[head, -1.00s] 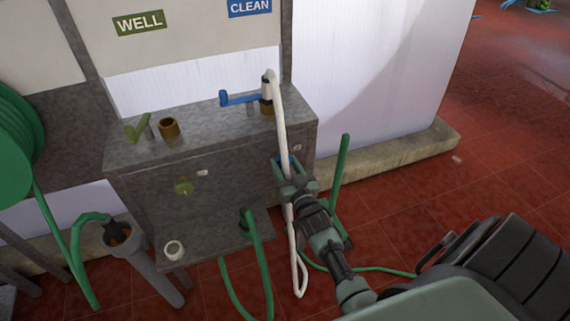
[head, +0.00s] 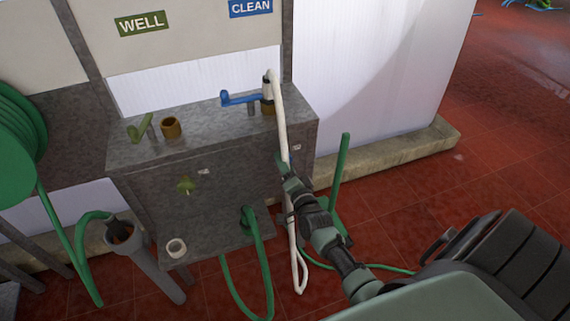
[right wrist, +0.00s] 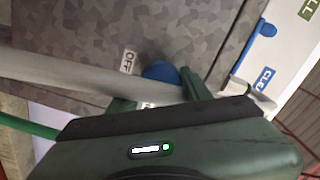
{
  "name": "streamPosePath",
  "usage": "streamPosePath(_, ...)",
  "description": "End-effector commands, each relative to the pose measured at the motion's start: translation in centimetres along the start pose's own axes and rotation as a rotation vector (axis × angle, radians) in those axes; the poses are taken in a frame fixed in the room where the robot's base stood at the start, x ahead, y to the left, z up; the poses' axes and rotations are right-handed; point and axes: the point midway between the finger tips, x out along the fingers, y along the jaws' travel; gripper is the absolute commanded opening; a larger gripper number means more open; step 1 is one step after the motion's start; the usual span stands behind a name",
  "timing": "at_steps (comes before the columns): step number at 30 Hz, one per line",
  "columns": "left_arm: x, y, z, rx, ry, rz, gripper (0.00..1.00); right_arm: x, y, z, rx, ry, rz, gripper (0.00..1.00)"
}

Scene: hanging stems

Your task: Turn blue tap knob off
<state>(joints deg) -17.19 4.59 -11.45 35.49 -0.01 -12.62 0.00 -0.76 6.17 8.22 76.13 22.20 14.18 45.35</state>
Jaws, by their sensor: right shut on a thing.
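The blue tap knob (right wrist: 160,71) shows between the two fingers of my right gripper (right wrist: 157,86) in the right wrist view, close to a white OFF label (right wrist: 129,61) on the grey cabinet. The right gripper is shut on the knob. In the head view my right gripper (head: 283,168) is at the cabinet's right end, and it hides the knob. A white hose (head: 280,115) hangs down past this gripper; it also crosses the right wrist view (right wrist: 55,74). My left gripper is not in view.
A blue lever (head: 238,98) and a green lever (head: 141,128) sit on the grey cabinet (head: 215,125). Green hoses (head: 258,255) hang low, and a green post (head: 342,175) stands right of my gripper.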

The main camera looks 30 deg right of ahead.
Motion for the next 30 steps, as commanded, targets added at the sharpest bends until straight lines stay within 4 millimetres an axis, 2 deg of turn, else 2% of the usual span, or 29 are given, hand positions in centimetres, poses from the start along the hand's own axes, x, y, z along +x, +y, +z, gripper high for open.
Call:
streamPosePath(15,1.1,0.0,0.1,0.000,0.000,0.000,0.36,-0.1,0.0,0.1,0.406,-0.001,0.001,0.08)
streamPosePath(30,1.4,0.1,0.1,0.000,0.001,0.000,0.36,-0.1,0.0,0.0,0.527,-0.001,0.003,0.08)
